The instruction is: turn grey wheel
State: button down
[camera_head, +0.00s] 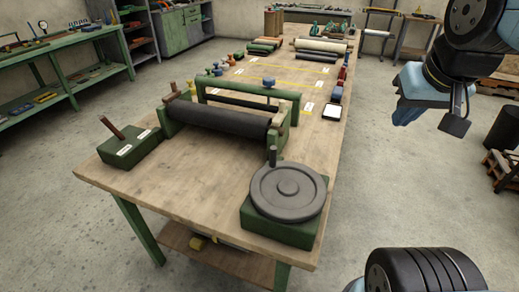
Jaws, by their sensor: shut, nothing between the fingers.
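The grey wheel (289,192) is a round disc with a raised hub and an upright handle (272,155) at its far rim. It lies flat on a green block (277,230) at the near right corner of the wooden workbench (200,185). My gripper (405,115) is in the air to the right of the bench, up and right of the wheel in the picture and clearly apart from it. It is shut and empty. Part of my arm shows at the upper right and lower right edges.
A green-framed machine with a dark roller (220,119) stands behind the wheel. A green block with a brown lever (113,128) sits at the bench's left corner. Coloured small items and rolls lie farther back. Floor right of the bench is clear near the gripper.

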aim_at(284, 191)
jog(key=u, duration=0.05)
jog(key=k, duration=1.1)
jog(key=u, duration=0.6)
jog(key=i, duration=1)
jog(key=z, duration=0.05)
